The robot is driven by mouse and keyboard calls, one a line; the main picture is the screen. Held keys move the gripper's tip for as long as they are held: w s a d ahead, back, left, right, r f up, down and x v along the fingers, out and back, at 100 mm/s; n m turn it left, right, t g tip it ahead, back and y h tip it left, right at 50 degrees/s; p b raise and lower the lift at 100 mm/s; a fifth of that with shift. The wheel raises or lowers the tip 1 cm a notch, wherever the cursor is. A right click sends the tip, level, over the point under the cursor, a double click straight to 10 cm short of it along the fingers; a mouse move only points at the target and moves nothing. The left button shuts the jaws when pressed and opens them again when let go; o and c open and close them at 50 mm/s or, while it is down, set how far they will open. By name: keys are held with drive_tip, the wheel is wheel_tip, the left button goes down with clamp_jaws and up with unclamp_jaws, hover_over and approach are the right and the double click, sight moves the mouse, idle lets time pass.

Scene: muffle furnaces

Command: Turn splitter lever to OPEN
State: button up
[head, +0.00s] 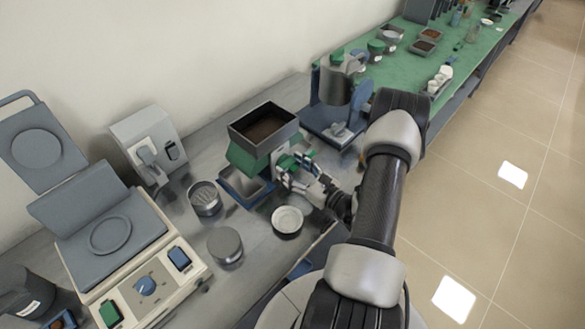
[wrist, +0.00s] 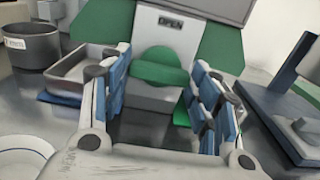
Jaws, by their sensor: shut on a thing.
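The splitter (head: 243,160) is a green body under a square grey hopper holding dark brown material. It stands on the bench in the middle of the head view. In the wrist view, a white front plate (wrist: 158,42) on the splitter carries an "OPEN" label (wrist: 171,22). The rounded green splitter lever (wrist: 160,72) sits below the label, between my fingertips. My gripper (head: 292,170) is at the splitter's front, shut on the lever. In the wrist view, its blue-padded fingers (wrist: 160,65) flank the lever on both sides. The contact faces are partly hidden.
A metal pan (wrist: 80,72) sits beside the splitter's left side. A round cup (wrist: 28,45), a white dish (head: 287,221) and a lidded tin (head: 225,246) stand nearby. A blue stand (head: 325,125) is close on the right. A balance (head: 112,236) stands at left.

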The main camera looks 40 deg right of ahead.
drive_tip(key=shift+c, duration=0.7)
drive_tip(key=m+p, duration=0.1)
drive_tip(key=m, duration=0.2)
drive_tip(key=shift+m, duration=0.4)
drive_tip(key=m+p, duration=0.1)
drive_tip(key=m, duration=0.4)
drive_tip(key=shift+m, duration=0.3)
drive_tip(key=m+p, duration=0.1)
drive_tip(key=m, duration=0.3)
drive_tip(key=shift+f+m+p, duration=0.15)
drive_tip(key=shift+m+p, duration=0.25)
drive_tip(key=shift+m, duration=1.8)
